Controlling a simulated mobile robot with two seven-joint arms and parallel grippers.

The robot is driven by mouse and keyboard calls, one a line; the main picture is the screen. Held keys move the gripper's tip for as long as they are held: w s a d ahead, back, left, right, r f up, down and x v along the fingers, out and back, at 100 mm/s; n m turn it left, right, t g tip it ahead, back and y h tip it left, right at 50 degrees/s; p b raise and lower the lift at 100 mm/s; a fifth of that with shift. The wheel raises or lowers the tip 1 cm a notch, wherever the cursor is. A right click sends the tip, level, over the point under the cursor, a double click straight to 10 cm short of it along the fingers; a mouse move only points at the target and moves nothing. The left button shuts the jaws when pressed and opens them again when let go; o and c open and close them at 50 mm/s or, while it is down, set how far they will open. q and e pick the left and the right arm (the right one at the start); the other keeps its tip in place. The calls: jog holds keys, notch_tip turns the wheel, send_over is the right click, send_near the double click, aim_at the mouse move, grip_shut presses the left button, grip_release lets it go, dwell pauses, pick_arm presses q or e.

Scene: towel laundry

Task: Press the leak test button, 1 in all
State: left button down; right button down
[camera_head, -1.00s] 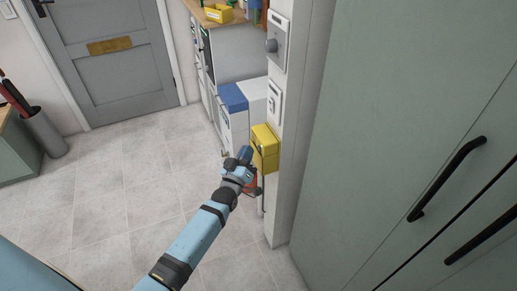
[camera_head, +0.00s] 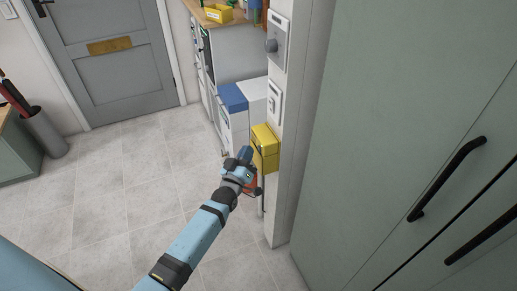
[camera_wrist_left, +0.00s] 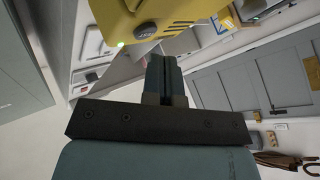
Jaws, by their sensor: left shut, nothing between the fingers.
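A yellow box (camera_head: 265,148) is mounted on the side of the white wall post, low down. In the left wrist view the yellow box (camera_wrist_left: 165,20) fills the top, with a dark round button (camera_wrist_left: 146,30), a small label and a small green light on its face. My left gripper (camera_head: 246,155) is beside the box's front face in the head view. In the left wrist view its closed fingers (camera_wrist_left: 163,72) point toward the box, just below the button. Whether the fingertips touch the button cannot be told. My right gripper is out of view.
A grey knob panel (camera_head: 278,42) and a white switch plate (camera_head: 274,98) are above the box on the post. Tall green cabinets (camera_head: 400,130) stand to the right. A grey door (camera_head: 108,65) is at the back left. The tiled floor (camera_head: 120,180) is clear.

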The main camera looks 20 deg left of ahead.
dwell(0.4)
pick_arm(q)
jog(key=shift+w+d, duration=0.25)
jog(key=shift+w, duration=0.1)
jog(key=shift+w+d, duration=0.25)
dwell(0.8)
jog(key=shift+s+a, duration=0.1)
jog(key=shift+s+a+p, duration=0.35)
jog(key=shift+s+a, duration=0.05)
jog(key=shift+s, duration=0.1)
jog(key=s+a+p, duration=0.1)
jog(key=s+a, duration=0.2)
jog(key=shift+s+a+p, duration=0.15)
jog(key=shift+s+p, duration=0.25)
dwell(0.4)
